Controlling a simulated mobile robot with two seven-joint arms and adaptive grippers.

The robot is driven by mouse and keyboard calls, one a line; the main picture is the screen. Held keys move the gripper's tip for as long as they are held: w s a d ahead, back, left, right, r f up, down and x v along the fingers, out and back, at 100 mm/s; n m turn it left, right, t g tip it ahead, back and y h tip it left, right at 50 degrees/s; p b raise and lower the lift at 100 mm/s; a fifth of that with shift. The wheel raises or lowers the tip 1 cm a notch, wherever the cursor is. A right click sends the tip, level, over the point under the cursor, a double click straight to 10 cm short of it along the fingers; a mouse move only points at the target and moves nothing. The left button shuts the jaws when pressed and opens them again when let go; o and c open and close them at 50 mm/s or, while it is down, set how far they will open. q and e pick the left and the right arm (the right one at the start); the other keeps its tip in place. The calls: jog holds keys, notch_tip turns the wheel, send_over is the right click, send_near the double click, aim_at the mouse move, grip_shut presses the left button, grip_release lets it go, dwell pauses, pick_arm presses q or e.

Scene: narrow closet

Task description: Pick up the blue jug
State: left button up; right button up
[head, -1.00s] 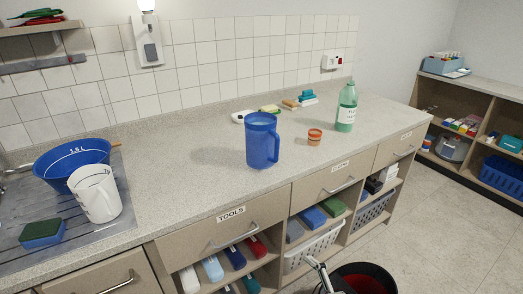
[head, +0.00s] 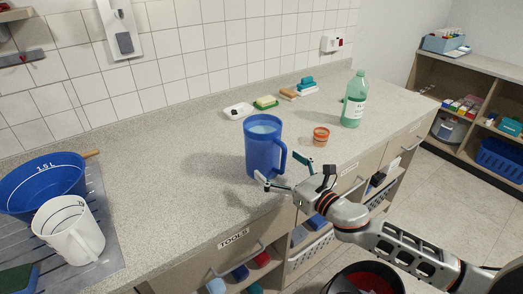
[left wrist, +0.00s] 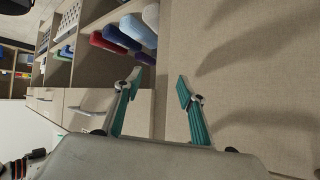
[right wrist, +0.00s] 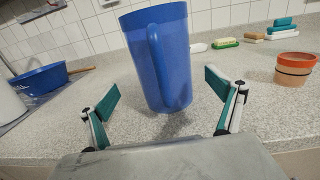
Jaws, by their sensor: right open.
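The blue jug (head: 262,150) stands upright on the speckled counter, its handle toward the right in the head view. It also fills the middle of the right wrist view (right wrist: 172,65), with the handle facing the camera. My right gripper (head: 285,177) is open at the jug's front right, near its lower part. In the right wrist view its fingers (right wrist: 167,92) are spread to either side of the jug, which stands a little beyond them. My left gripper (left wrist: 159,82) is open and empty, seen only in its wrist view, facing the cabinet front and shelves.
A terracotta pot (head: 321,136) and a green bottle (head: 354,100) stand right of the jug. Sponges and a soap dish (head: 238,111) lie behind it. A white jug (head: 70,230) and blue basin (head: 42,185) are at left. The counter left of the jug is clear.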

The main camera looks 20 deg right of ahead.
aim_at(273, 159)
jog(key=shift+x, duration=0.85)
jog(key=x, duration=0.4)
jog(key=shift+w+d+p, duration=0.25)
jog(key=shift+w+p, duration=0.05)
jog(key=shift+p, duration=0.05)
jog(key=shift+w+a, duration=0.15)
jog(key=shift+w, duration=0.2)
jog(key=c, duration=1.8)
jog(key=shift+r, duration=0.2)
jog(key=c, duration=0.4)
jog(key=shift+r, duration=0.15)
